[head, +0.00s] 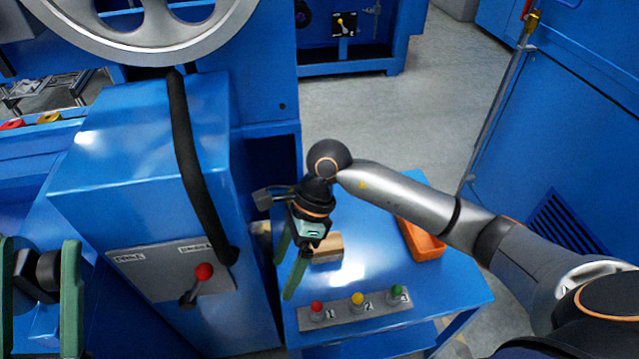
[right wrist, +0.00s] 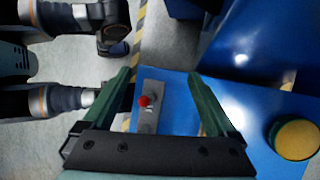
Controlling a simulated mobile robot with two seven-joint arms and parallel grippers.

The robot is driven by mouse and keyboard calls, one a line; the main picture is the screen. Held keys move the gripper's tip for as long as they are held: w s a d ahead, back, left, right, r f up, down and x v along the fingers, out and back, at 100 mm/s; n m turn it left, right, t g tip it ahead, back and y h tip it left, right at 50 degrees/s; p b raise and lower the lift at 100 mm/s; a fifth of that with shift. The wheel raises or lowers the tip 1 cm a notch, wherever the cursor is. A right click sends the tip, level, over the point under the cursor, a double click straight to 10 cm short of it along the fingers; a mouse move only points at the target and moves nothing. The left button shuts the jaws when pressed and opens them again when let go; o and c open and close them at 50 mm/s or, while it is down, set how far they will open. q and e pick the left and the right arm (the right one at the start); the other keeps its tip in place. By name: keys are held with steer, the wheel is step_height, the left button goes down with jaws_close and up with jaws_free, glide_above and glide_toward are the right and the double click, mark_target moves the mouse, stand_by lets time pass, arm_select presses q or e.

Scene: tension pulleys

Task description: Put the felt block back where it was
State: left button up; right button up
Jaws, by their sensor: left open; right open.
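In the head view a small tan block (head: 328,248), which I take for the felt block, lies on the blue side table (head: 440,290). My right gripper (head: 285,279) hangs open and empty over the table's left side, its fingers left of the block and pointing down. The gripper partly overlaps the block's left end in the picture. In the right wrist view nothing sits between the open green fingers (right wrist: 165,85) except a distant red knob on a grey plate. My left gripper (head: 40,285) is open and empty at the bottom left.
An orange tray (head: 420,238) stands on the table's right side. A grey strip with red, yellow and green buttons (head: 357,300) runs along its front. A yellow-topped round thing (right wrist: 296,138) is unclear.

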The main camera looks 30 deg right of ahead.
steer(key=s+a+r+m+g+y, duration=0.2)
steer(key=s+a+r+g+y, duration=0.1)
steer(key=s+a+r+y, duration=0.55)
steer(key=s+a+r+m+y, duration=0.35)
steer(key=r+y, duration=0.25)
steer(key=r, duration=0.4)
steer(key=w+d+r+m+t+h, duration=0.1)
steer(key=d+r+m+t, duration=0.2)
steer(key=m+t, duration=0.6)
steer(key=w+d+r+m+t+h, duration=0.2)
steer(key=d+m+t, duration=0.5)
steer(key=m, duration=0.6)
steer(key=w+d+r+m+t+h, duration=0.2)
steer(key=d+r+m+t, duration=0.2)
steer(key=m+t, duration=0.7)
steer(key=shift+d+r, duration=0.25)
steer(key=shift+d, duration=0.15)
